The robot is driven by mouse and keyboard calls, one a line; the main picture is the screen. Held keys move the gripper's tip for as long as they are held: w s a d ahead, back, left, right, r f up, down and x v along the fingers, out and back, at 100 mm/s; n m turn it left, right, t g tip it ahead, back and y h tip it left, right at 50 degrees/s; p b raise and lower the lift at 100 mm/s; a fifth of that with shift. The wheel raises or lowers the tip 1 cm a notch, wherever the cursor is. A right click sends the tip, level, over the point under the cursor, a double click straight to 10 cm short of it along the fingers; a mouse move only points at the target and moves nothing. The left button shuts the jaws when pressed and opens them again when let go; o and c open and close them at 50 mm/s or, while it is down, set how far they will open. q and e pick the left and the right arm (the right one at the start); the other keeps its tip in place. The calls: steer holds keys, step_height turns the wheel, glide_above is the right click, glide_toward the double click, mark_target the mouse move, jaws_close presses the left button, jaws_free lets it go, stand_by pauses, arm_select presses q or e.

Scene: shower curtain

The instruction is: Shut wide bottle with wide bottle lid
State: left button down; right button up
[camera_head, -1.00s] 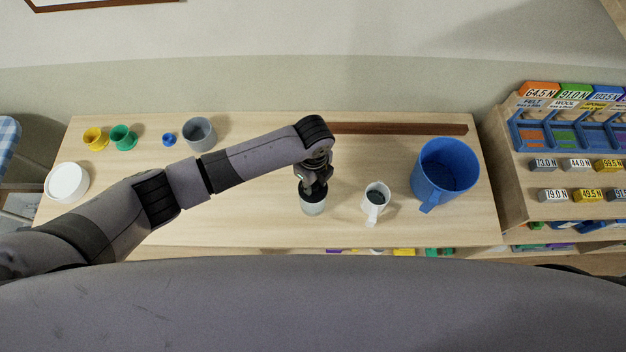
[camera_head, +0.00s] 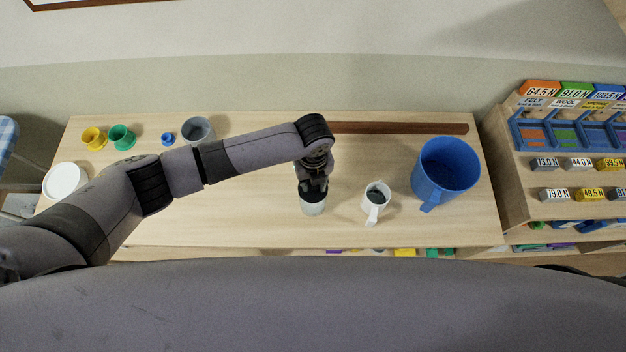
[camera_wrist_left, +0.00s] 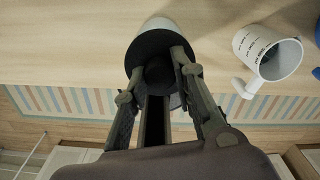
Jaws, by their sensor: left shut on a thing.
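The wide bottle (camera_head: 312,208) is a pale, short cylinder on the table, below my left gripper (camera_head: 313,188). In the left wrist view its pale side (camera_wrist_left: 158,24) shows beyond the dark, round wide bottle lid (camera_wrist_left: 148,50). My left gripper (camera_wrist_left: 158,70) is shut on the lid's dark knob, with one finger on each side. The lid lies over the bottle's top; I cannot tell whether it is fully seated. In the head view my gripper and wrist hide most of the lid. My right gripper is not in view.
A white printed mug (camera_head: 374,203) stands close right of the bottle, and a big blue mug (camera_head: 444,172) farther right. A brown bar (camera_head: 400,128) lies along the back. A grey cup (camera_head: 198,130), small coloured cups and a white round item (camera_head: 66,181) are at left.

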arm_select(q)
steer(key=shift+m, duration=1.4)
steer(key=m+b, duration=0.1)
steer(key=m, duration=0.1)
steer(key=shift+f+m, duration=0.15)
steer(key=shift+m, duration=0.25)
steer(key=shift+m+b, duration=0.35)
steer(key=shift+m, duration=0.65)
